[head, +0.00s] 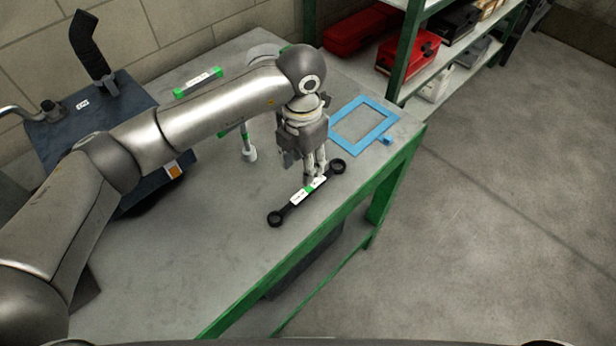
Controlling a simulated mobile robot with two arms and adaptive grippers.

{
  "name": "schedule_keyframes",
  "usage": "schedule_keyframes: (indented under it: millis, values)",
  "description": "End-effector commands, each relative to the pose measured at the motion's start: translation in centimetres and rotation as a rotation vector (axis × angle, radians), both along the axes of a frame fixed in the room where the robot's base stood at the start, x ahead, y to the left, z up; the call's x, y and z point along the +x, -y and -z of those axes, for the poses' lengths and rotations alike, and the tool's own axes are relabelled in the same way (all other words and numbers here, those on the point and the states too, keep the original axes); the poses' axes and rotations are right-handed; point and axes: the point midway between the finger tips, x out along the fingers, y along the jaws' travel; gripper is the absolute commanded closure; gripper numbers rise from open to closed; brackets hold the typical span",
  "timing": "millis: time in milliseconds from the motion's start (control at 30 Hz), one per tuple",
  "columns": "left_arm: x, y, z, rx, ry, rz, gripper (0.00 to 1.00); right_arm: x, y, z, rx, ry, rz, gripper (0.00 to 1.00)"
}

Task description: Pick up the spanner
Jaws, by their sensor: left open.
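The spanner (294,202) is a dark bar with a ring at each end and a white and green label at its middle. It lies on the grey workbench (215,255) near the front right edge. My left gripper (314,180) points down at the spanner's middle, its fingers open. The fingertips overlap the labelled part in the head view; I cannot tell whether they touch it. My right gripper is not in view.
A blue frame (337,139) lies on the bench behind the gripper. A green-ended bar (198,83) and a dark blue machine block (72,135) are further back. A green shelf rack (411,48) with red cases stands behind. The bench front is clear.

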Motion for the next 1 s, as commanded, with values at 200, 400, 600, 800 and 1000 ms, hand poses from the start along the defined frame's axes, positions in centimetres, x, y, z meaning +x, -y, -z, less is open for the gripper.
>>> schedule_keyframes:
  millis: [200, 400, 600, 800, 1000]
  values:
    - [0.0, 0.1, 2.4, -0.002, -0.001, -0.001, 0.57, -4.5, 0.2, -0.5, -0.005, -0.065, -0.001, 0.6]
    - [-0.2, 0.7, 4.1, -0.001, -0.004, -0.001, 0.57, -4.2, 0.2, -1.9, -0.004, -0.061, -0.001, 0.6]
    - [-0.2, 1.0, 7.0, -0.001, -0.003, -0.002, 0.57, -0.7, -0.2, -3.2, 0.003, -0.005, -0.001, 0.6]
    - [-0.1, 1.0, 7.9, -0.003, 0.0, 0.0, 0.57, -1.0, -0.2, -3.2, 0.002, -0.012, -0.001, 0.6]
    - [-0.1, 1.0, 7.9, -0.003, 0.0, 0.0, 0.67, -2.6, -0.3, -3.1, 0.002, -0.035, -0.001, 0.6]
